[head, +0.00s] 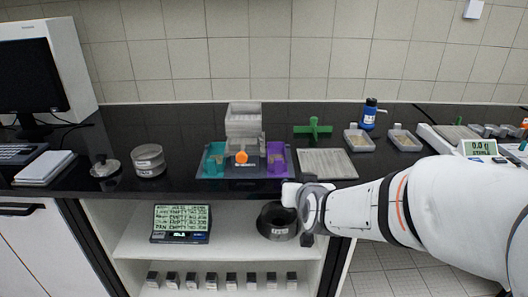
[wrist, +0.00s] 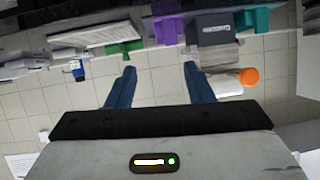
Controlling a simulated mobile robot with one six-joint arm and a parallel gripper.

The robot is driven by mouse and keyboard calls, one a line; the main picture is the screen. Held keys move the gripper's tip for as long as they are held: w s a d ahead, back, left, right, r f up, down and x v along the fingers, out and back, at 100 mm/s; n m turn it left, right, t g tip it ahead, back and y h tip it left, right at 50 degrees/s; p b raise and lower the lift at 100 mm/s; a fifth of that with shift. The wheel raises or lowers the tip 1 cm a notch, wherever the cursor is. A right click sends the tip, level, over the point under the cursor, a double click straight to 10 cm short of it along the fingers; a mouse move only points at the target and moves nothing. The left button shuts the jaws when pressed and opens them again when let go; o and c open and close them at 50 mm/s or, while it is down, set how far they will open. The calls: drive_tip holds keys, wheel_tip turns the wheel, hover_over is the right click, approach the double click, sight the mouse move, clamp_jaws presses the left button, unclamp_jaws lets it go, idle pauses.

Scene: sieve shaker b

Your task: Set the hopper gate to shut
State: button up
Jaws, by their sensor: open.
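The hopper (head: 243,120) is a clear grey box standing on a tray on the black counter. An orange knob (head: 241,157), seemingly the gate's handle, is on its front. In the wrist view the hopper (wrist: 222,84) and orange knob (wrist: 249,76) show right of the fingers, apart from them. My gripper (head: 302,205) is by the counter's front edge, right of and nearer than the hopper; its fingers are unclear there. In the wrist view my gripper (wrist: 160,86) is open with nothing between its two blue fingers. I cannot tell the gate's position.
A teal bin (head: 213,160) and a purple bin (head: 277,160) flank the hopper's base. Round sieves (head: 149,160) stand left. A display (head: 180,222) is on the shelf below.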

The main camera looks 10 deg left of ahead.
sight(242, 160)
drive_tip(key=s+a+t+y+b, duration=0.1)
drive_tip(key=a+t+b, duration=0.3)
drive_tip(key=a+t, duration=0.85)
drive_tip(key=w+a+r+g, duration=0.1)
drive_tip(key=w, duration=0.1)
drive_tip(key=w+a+g+p, duration=0.1)
drive_tip(key=w, duration=0.1)
drive_tip(key=w+a+r+g, duration=0.1)
drive_tip(key=w, duration=0.1)
drive_tip(key=shift+w+a+r+p, duration=0.15)
drive_tip(key=shift+a+r+p, duration=0.15)
drive_tip(key=shift+a+p, duration=0.05)
clamp_jaws()
